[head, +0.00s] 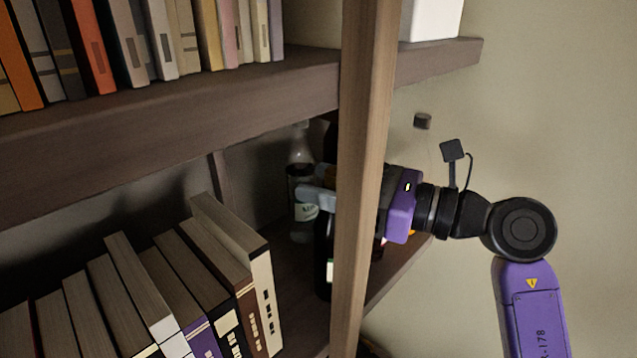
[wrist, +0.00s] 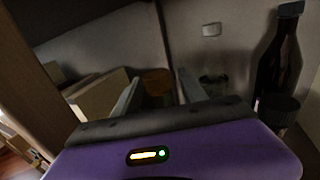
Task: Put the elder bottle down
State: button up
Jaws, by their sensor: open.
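My gripper (head: 318,188) reaches in from the right, behind the wooden post, onto the lower shelf. Its jaws are open; in the wrist view its two fingers (wrist: 158,88) are apart. A clear bottle (head: 301,160) with a dark and pale label stands upright, and a finger overlaps the label in the head view. I cannot tell if they touch. A round brown-topped object (wrist: 157,76) shows between the fingers in the wrist view. A dark bottle (wrist: 281,55) stands upright at the right there. No label readable as elder shows, so I cannot tell which bottle it is.
The wooden post (head: 367,150) hides part of my gripper and the shelf. Books (head: 245,265) lean on the lower shelf at left. The upper shelf (head: 200,115) is overhead.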

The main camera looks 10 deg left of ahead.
jog(key=b+v, duration=0.2)
jog(key=v, duration=0.8)
jog(key=shift+d+b, duration=0.4)
jog(key=shift+s, duration=0.1)
